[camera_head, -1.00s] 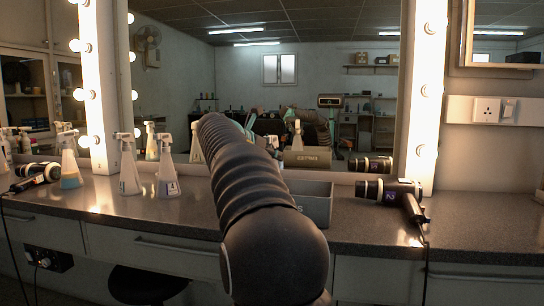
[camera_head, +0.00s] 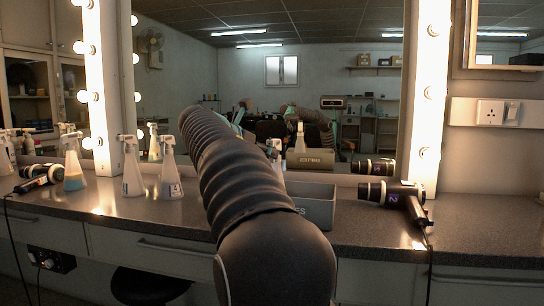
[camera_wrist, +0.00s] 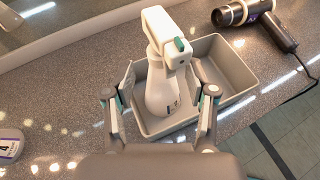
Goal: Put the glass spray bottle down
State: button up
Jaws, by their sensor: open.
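The glass spray bottle (camera_wrist: 162,92), pale with a white spray head and a small green part, stands upright in the left part of a grey tray (camera_wrist: 236,62) in the wrist view. My gripper (camera_wrist: 160,80) is open, with one finger on each side of the bottle, and gaps show between the pads and the bottle. In the head view, my arm hides my gripper and part of the tray (camera_head: 318,208). A white spray head (camera_head: 274,148) shows just right of my arm there.
Several other spray bottles, one of them here (camera_head: 132,168), stand on the counter left of my arm. A hair dryer (camera_head: 392,192) lies right of the tray, with its cord over the front edge. A lit mirror stands behind. The counter at far right is clear.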

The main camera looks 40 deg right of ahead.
jog(key=v, duration=0.6)
jog(key=shift+a, duration=0.15)
jog(key=s+a+f+m+t+y, duration=0.1)
jog(key=s+a+f+m+y, duration=0.5)
jog(key=s+a+f+m, duration=0.4)
jog(key=s+a+f+m+t+y, duration=0.1)
jog(key=s+a+f+m+y, duration=0.6)
jog(key=s+f, duration=1.1)
jog(key=a+f+m, duration=0.4)
jog(key=a+f, duration=0.1)
jog(key=a, duration=0.2)
jog(key=shift+s+a, duration=0.25)
jog(key=shift+a, duration=0.1)
